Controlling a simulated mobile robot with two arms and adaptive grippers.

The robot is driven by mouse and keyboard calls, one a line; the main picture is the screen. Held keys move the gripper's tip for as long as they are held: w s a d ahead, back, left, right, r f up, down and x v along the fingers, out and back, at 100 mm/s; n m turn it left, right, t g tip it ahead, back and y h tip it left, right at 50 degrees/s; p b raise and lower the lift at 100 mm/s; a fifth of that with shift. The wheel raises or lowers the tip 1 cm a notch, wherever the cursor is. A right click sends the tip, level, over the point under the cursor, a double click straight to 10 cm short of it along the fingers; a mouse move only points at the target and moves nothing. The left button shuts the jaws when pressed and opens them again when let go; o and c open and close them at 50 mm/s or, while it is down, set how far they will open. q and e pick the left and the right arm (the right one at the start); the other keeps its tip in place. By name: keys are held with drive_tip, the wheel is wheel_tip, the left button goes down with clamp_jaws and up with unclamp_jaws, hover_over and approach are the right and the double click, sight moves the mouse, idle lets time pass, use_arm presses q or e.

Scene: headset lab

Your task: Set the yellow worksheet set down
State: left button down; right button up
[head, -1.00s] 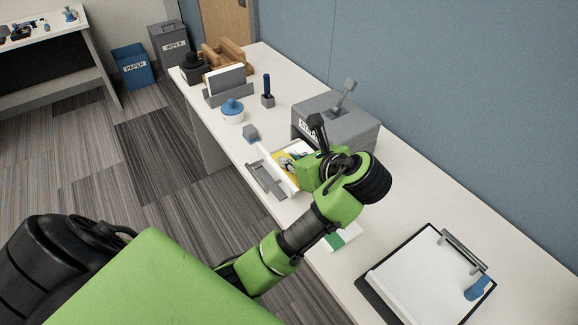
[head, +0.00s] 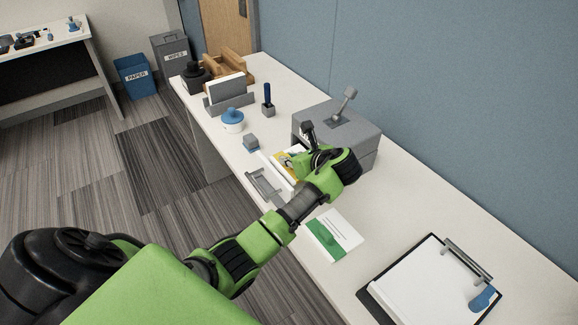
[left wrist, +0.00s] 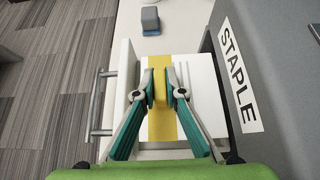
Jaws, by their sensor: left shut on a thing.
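The yellow worksheet set, white sheets with a yellow band, shows in the left wrist view (left wrist: 160,126) and partly in the head view (head: 281,158). My left gripper (left wrist: 161,86) is shut on the yellow band, one finger on each side. In the head view my left gripper (head: 304,164) is beside the stapler box and covers much of the set. The set is over or in a shallow white tray (left wrist: 122,88) with a grey handle. I cannot tell whether it touches the tray floor. My right gripper is not in view.
The grey STAPLE box (head: 350,130) with a lever stands close right of the gripper. A green-and-white sheet set (head: 347,230) and a clipboard (head: 420,290) lie nearer. A small grey-blue block (head: 251,142), a blue-lidded jar (head: 232,122) and a card holder stand beyond.

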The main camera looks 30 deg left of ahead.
use_arm(q)
drive_tip(key=shift+f, duration=1.4)
drive_tip(key=shift+f, duration=0.15)
drive_tip(key=c, duration=2.1)
unclamp_jaws()
drive_tip(key=v, duration=1.2)
drive_tip(key=shift+r, duration=0.2)
